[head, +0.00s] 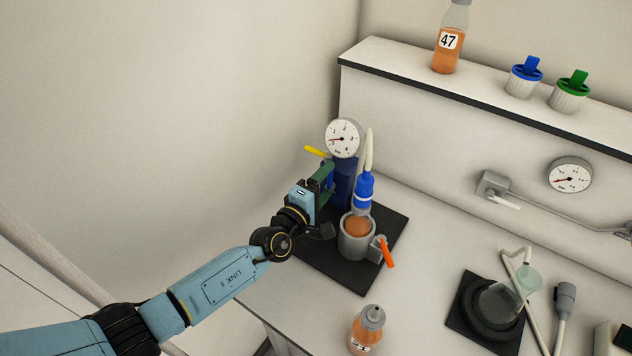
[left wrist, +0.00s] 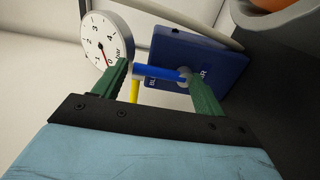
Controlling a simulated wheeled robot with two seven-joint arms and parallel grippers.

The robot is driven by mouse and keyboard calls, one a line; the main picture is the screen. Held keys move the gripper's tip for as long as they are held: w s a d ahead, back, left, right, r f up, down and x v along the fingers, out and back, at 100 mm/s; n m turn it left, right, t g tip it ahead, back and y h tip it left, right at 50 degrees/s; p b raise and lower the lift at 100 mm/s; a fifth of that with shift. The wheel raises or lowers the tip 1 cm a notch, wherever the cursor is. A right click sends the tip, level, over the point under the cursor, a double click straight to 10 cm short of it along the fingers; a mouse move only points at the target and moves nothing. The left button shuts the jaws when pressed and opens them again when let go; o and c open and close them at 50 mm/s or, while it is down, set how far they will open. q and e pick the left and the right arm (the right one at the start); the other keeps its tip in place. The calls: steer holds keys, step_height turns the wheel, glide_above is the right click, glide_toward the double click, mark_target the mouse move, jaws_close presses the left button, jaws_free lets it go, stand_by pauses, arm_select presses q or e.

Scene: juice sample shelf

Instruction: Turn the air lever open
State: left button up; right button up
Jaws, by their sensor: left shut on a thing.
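A dark blue box (head: 346,185) stands on a black mat on the bench, with a round pressure gauge (head: 342,138) above it. A blue lever (left wrist: 160,73) sticks out from the box's face. My left gripper (head: 326,176) is at the box, its green fingers shut on the blue lever; the grip shows in the left wrist view (left wrist: 155,72). A yellow lever (head: 315,151) points out to the left below the gauge; part of it shows beneath the blue one in the left wrist view (left wrist: 134,90). The fingers partly hide the blue lever in the head view.
Right of the box, a blue-capped fitting (head: 364,190) with a pale hose stands over a grey cup (head: 353,245) with an orange lever (head: 387,252). A juice bottle (head: 367,330) stands in front. The shelf behind holds bottle 47 (head: 449,40) and two capped containers.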

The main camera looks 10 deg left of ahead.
stand_by(0.4)
arm_select(q)
steer(key=o, duration=1.4)
steer(key=shift+s+a, duration=0.2)
steer(key=shift+s, duration=0.25)
steer(key=v, duration=1.2)
steer(key=shift+s+a+p, duration=0.15)
steer(key=shift+p, duration=0.25)
